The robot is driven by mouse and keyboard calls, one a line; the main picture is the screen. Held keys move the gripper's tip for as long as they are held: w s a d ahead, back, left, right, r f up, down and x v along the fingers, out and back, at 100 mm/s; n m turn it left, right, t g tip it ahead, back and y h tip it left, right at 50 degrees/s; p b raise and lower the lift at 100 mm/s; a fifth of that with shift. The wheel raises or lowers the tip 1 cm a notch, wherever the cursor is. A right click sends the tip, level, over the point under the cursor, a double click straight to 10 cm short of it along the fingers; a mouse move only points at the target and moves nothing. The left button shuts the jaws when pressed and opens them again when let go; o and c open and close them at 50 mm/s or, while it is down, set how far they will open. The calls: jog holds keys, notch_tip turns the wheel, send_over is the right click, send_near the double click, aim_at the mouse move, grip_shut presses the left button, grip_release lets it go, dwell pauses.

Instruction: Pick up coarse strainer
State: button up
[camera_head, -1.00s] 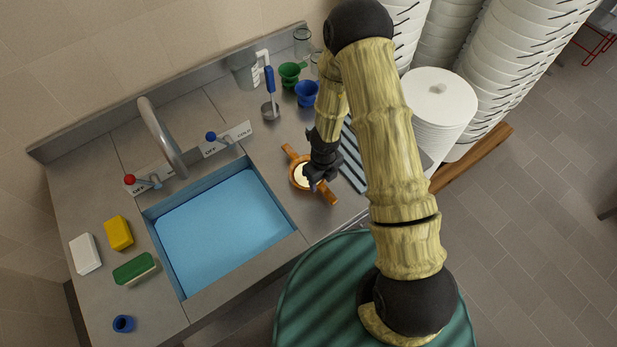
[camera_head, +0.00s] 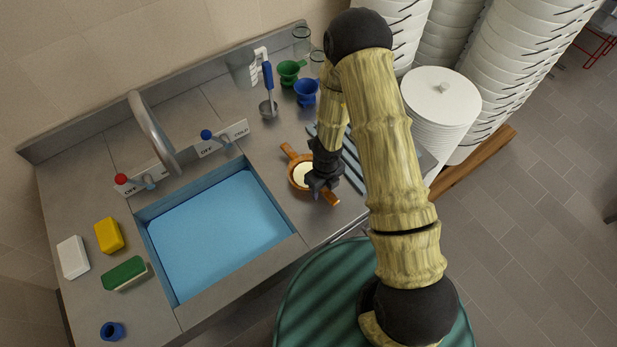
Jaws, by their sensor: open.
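A round orange-brown piece with a pale middle and two opposite handles, which I take to be the coarse strainer (camera_head: 293,172), lies on the metal counter right of the sink. My gripper (camera_head: 322,190) is open, pointing down over the strainer's right side, near its front handle. The gripper hides part of the rim. I cannot tell whether the fingers touch the strainer or straddle the handle.
The blue-bottomed sink (camera_head: 215,235) is just left. Behind stand a blue-handled ladle (camera_head: 268,90), a clear jug (camera_head: 243,68), a green cup (camera_head: 288,72), a blue cup (camera_head: 306,93) and glass jars. A dark ribbed mat (camera_head: 352,168) lies right. White stacked tubs (camera_head: 440,95) stand beyond.

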jog(key=shift+f, duration=0.45)
jog(key=shift+r, duration=0.1)
jog(key=shift+c, duration=0.2)
grip_shut()
